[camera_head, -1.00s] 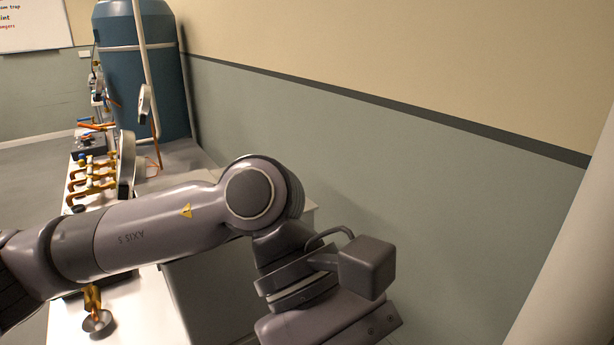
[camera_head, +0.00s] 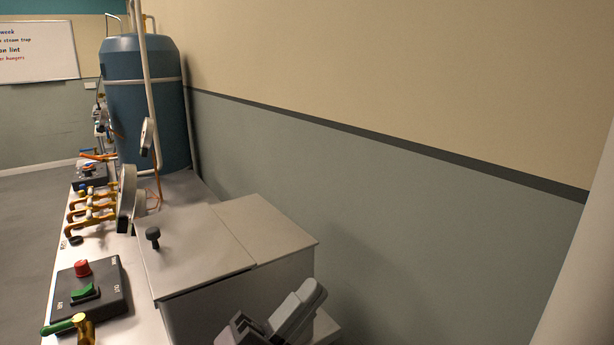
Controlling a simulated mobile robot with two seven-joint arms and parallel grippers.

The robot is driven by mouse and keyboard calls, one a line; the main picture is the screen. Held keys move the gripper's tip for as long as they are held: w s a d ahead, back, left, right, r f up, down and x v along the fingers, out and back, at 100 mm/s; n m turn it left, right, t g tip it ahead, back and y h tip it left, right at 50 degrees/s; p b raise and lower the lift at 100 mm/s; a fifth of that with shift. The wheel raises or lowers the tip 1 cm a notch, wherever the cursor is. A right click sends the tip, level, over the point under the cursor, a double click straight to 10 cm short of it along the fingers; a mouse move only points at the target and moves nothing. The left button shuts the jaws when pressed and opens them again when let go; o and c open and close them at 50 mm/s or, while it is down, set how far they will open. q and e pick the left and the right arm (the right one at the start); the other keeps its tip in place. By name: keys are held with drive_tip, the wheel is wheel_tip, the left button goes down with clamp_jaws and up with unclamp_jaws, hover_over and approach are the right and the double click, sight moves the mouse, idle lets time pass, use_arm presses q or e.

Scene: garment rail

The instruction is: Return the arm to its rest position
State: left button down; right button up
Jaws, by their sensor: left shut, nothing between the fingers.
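My left gripper (camera_head: 272,322) shows only in part at the bottom edge of the head view, as dark and light grey pieces. It is shut and holds nothing. It is in front of the grey metal box (camera_head: 215,245) on the bench, low in the picture; whether it touches anything cannot be told. The rest of my left arm is out of view. My right gripper is not in view.
A white bench (camera_head: 150,325) runs away along the wall. A blue tank (camera_head: 150,115) stands behind. Floor at left is clear.

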use_arm(q)
drive_tip(key=a+f+n+t+y, duration=0.1)
drive_tip(key=a+f+n+y, duration=0.4)
drive_tip(key=f+n+y, duration=0.4)
drive_tip(key=a+f+n+t+y, duration=0.1)
drive_tip(key=a+f+n+y, duration=0.4)
drive_tip(key=f, duration=0.6)
drive_tip(key=s+a+f+n+g+y, duration=0.2)
drive_tip(key=s+a+f+n+g, duration=0.1)
drive_tip(key=f, duration=0.5)
drive_tip(key=s+a+f+n+g+y, duration=0.2)
drive_tip(key=s+a+f+n+g, duration=0.1)
drive_tip(key=s+a+f+n, duration=0.2)
drive_tip(key=s+a+f, duration=0.2)
drive_tip(key=s+f, duration=0.2)
drive_tip(key=shift+s+f+n, duration=0.25)
drive_tip(key=shift+s+n, duration=0.05)
drive_tip(key=shift+s, duration=0.1)
